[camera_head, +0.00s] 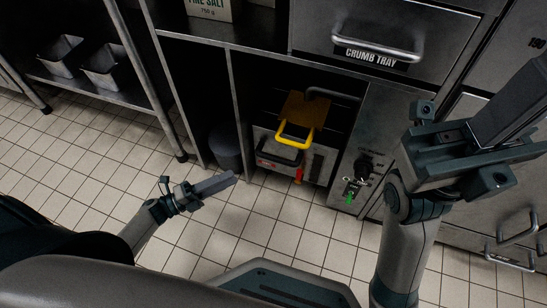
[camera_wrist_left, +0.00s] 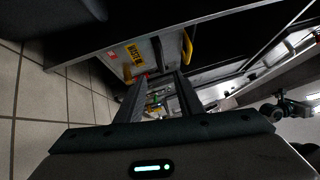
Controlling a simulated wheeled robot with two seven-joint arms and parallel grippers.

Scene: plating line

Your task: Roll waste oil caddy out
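The waste oil caddy (camera_head: 268,145) is a metal box with a yellow handle (camera_head: 295,134). It stands on the floor inside the open bay under the crumb tray drawer. In the left wrist view the caddy (camera_wrist_left: 112,55) shows a yellow label, and its handle (camera_wrist_left: 187,48) stands to the right. My left gripper (camera_head: 228,180) is in front of the bay, left of the caddy and apart from it. Its fingers are spread with nothing between them in the left wrist view (camera_wrist_left: 160,88). My right gripper (camera_head: 515,100) is raised at the right, its finger gap not visible.
A dark grey bin (camera_head: 226,147) stands left of the caddy, beyond a thin metal divider. A control panel (camera_head: 365,165) with a black knob and a green-handled part borders the bay on the right. The crumb tray drawer (camera_head: 385,35) is above. The tiled floor in front is clear.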

